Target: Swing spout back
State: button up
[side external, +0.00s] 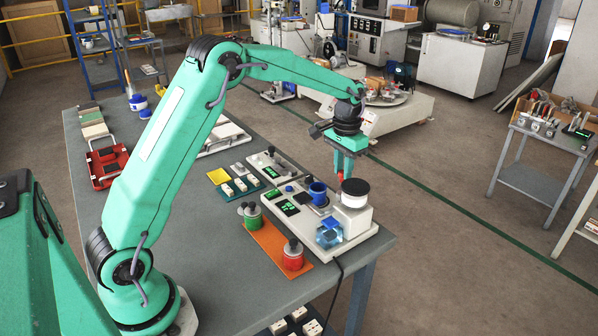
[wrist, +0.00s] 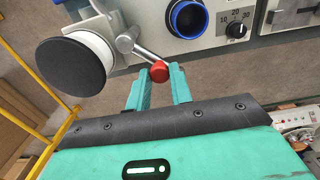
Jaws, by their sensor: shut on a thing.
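The spout is a short silver arm (wrist: 142,50) with a red ball knob (wrist: 159,71) at its end, in the wrist view. It joins the bench unit beside a white cylinder with a black top (wrist: 72,68). My gripper (wrist: 159,76) has its two green fingers either side of the red knob and is shut on it. In the side view my gripper (side external: 342,172) points down behind the black-topped cylinder (side external: 354,193), with a bit of red at its tips. The spout's arm is largely hidden there. The white bench unit (side external: 352,229) sits at the table's right end.
A blue cup (side external: 317,190) stands on the unit, left of the cylinder, and a clear blue container (side external: 328,233) is in front. Red (side external: 293,256) and green (side external: 251,216) pots stand on an orange mat (side external: 268,243). The grey table (side external: 230,285) has bare room at the front.

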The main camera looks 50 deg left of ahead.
jog(key=shift+s+d+f, duration=0.1)
jog(key=shift+d+f, duration=0.1)
jog(key=shift+d, duration=0.45)
jog(key=shift+w+d, duration=0.3)
jog(key=shift+d, duration=0.25)
jog(key=shift+w+d, duration=0.3)
jog(key=shift+d, duration=0.2)
jog(key=o, duration=0.8)
jog(key=shift+r, duration=0.1)
jog(key=shift+o, duration=0.2)
jog(key=shift+r, duration=0.1)
